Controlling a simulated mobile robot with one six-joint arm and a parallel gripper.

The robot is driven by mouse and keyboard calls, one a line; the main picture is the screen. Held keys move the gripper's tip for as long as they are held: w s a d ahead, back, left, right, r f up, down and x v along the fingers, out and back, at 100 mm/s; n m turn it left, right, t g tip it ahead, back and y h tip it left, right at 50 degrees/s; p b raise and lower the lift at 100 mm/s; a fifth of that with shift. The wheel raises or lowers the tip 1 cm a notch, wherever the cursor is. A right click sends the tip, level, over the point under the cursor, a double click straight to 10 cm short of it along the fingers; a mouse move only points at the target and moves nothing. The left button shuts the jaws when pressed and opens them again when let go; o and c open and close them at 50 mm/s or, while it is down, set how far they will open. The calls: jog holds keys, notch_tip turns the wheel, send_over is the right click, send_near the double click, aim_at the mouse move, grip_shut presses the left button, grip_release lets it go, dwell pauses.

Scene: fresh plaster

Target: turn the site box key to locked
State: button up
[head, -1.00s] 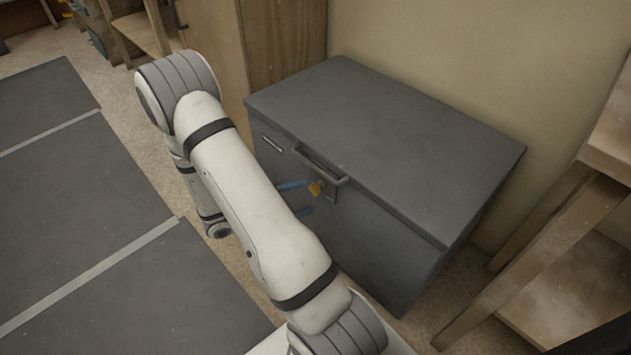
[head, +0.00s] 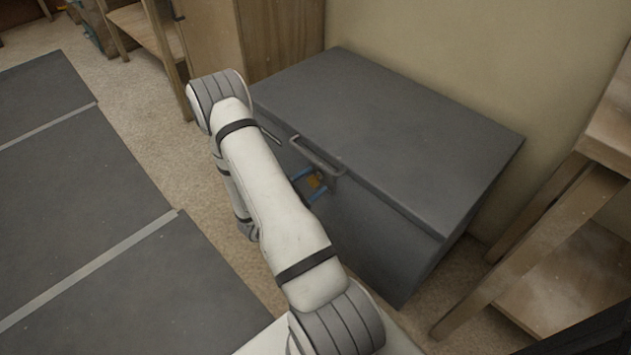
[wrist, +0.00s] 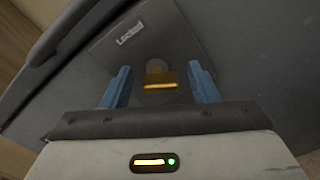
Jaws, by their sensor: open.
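The grey site box (head: 400,140) stands against the wall with its lid closed. The orange-yellow key (head: 314,182) is on its front, below the lid handle (head: 318,157). In the wrist view the key (wrist: 158,77) sits between the two blue fingers of my gripper (wrist: 160,80), with a gap on either side. A "Locked" label (wrist: 131,34) shows on the plate (wrist: 185,45) above and left of the key. My gripper (head: 311,187) is open around the key in the head view, partly hidden by my arm. Any other label is not visible.
A wooden cabinet (head: 280,35) stands behind the box at the left. A wooden shelf unit (head: 560,270) is close on the right. Dark floor mats (head: 90,190) lie at the left, with bare floor between them and the box.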

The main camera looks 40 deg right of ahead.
jog(key=shift+d, duration=0.35)
jog(key=shift+c, duration=0.5)
